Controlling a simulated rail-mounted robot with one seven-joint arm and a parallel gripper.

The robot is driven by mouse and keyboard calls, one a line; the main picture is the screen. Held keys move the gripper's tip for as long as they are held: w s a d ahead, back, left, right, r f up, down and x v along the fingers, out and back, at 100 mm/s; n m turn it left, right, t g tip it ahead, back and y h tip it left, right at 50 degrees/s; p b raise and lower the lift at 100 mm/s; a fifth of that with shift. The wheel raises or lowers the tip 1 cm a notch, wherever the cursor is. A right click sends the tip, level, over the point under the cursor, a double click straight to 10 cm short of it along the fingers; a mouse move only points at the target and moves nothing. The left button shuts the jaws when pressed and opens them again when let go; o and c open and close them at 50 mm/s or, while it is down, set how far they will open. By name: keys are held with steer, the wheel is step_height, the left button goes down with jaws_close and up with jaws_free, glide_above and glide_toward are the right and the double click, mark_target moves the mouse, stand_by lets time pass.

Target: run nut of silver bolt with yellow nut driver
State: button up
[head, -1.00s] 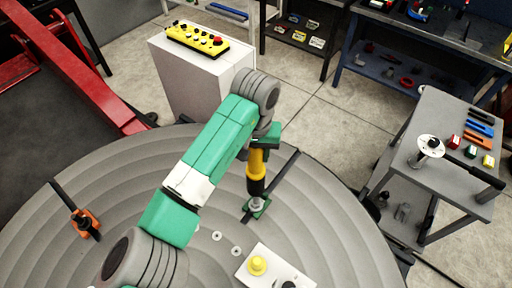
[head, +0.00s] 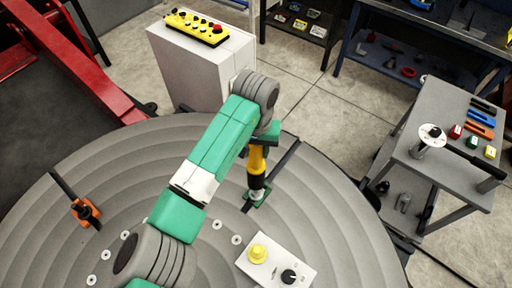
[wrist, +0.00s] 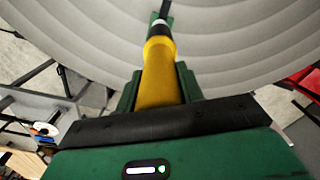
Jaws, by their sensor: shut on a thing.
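My gripper (head: 266,138) is shut on the yellow nut driver (head: 257,160), which points down with its black lower part toward the disc. The silver bolt (head: 255,194) stands at a green clamp (head: 261,201) on the grey disc. The driver's lower end is over the bolt and looks in line with it; I cannot tell whether the socket is seated. The nut is hidden or too small to make out.
The large grey ringed disc (head: 130,150) also bears an orange clamp (head: 84,211) at left and a white box (head: 270,276) with a yellow knob and a black knob. A grey cart (head: 440,155) stands at right. A pale cabinet with a yellow control panel (head: 200,28) stands behind.

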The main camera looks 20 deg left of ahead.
steer(key=m+p, duration=0.1)
steer(key=m, duration=0.4)
steer(key=shift+r+m, duration=0.1)
steer(key=shift+m, duration=0.2)
steer(key=shift+f, duration=0.2)
steer(key=shift+f+b, duration=0.7)
steer(key=shift+f, duration=2.25)
steer(key=shift+f+b, duration=0.75)
steer(key=shift+f, duration=0.95)
